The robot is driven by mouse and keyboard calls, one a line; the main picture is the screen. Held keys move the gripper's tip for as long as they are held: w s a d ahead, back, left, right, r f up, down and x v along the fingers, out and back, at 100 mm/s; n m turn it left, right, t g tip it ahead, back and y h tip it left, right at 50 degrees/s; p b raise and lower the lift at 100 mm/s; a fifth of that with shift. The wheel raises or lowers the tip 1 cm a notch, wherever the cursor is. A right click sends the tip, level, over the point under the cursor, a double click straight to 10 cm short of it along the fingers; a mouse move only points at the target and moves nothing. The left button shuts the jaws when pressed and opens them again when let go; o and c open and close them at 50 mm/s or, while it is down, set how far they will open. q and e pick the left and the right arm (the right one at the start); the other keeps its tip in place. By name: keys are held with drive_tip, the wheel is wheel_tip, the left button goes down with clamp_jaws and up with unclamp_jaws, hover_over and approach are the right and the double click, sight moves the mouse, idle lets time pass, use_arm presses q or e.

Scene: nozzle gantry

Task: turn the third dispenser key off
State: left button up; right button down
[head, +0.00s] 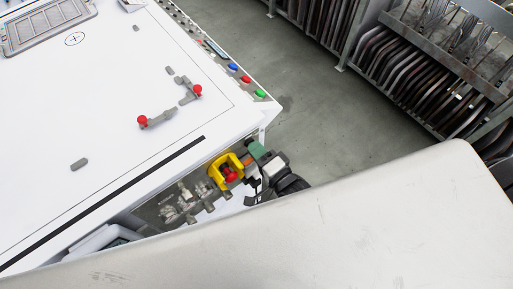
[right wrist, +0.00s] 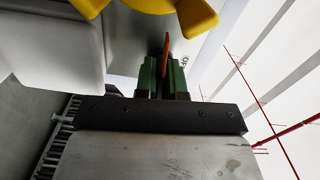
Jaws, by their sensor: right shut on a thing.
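In the right wrist view, an orange key (right wrist: 166,46) stands edge-on between the two green fingers of my right gripper (right wrist: 163,78). The gripper is shut on it. Part of a label reading "OF" shows on the white surface just right of the key. In the head view, my right gripper (head: 256,151) is at the table's near right corner, right of a yellow guard (head: 215,170) around a red knob (head: 231,176). The key's exact angle is hard to tell. My left gripper is not in view.
Grey metal fittings (head: 180,205) line up left of the yellow guard, below the white tabletop (head: 100,110). Red-knobbed clamps (head: 187,93) sit on the tabletop. Coloured buttons (head: 246,79) run along its right edge. Racks (head: 400,55) stand beyond open grey floor (head: 310,110).

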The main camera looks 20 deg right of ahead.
drive_tip(key=n+p, duration=0.1)
drive_tip(key=n, duration=0.2)
drive_tip(key=shift+n, duration=0.3)
drive_tip(key=n+p, duration=0.1)
drive_tip(key=n, duration=0.3)
drive_tip(key=shift+n+p, duration=0.3)
drive_tip(key=n+p, duration=0.1)
drive_tip(key=n, duration=0.3)
drive_tip(key=shift+n, duration=2.1)
drive_tip(key=shift+f, duration=0.1)
drive_tip(key=c, duration=1.2)
unclamp_jaws()
drive_tip(key=b+v, duration=0.1)
drive_tip(key=v, duration=1)
